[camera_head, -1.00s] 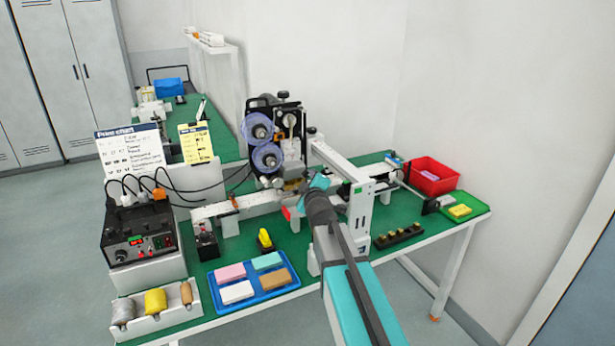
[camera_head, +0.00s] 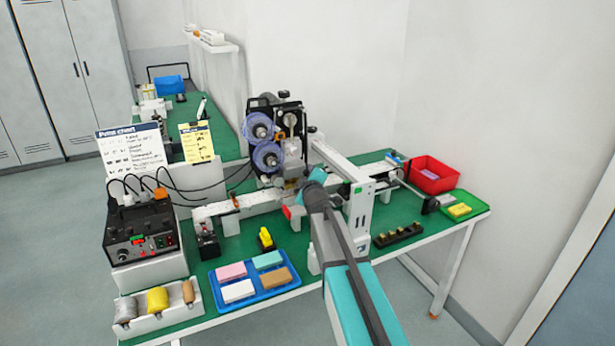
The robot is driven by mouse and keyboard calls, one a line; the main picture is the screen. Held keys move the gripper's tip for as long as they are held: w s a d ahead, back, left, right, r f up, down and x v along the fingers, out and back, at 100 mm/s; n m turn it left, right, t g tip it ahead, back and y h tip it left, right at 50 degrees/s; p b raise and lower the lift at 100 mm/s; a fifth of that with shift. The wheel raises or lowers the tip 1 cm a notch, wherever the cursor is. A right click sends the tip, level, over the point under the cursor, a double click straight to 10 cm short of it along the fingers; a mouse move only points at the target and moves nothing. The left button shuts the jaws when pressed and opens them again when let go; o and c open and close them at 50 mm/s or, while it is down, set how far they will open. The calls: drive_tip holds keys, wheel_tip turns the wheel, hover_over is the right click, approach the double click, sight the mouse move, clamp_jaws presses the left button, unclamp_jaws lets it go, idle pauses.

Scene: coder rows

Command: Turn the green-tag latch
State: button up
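A green tag (camera_head: 358,190) shows on the white upright frame at the right of the coder machine. Whether a latch sits at this tag is too small to tell. The coder (camera_head: 272,140), with two blue-purple reels, stands at the middle of the green bench. My arm reaches in from the bottom, and its teal end (camera_head: 318,176) is in front of the coder's lower part, left of the green tag. My gripper's fingers are hidden behind my own arm, so its opening does not show.
A blue tray (camera_head: 254,293) with several coloured blocks lies at the front. A black control box (camera_head: 140,238) stands left, with cables. A red bin (camera_head: 432,175) and a green tray (camera_head: 463,206) are at the right. A dark holder (camera_head: 398,236) lies near the right front edge.

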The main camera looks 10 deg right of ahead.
clamp_jaws()
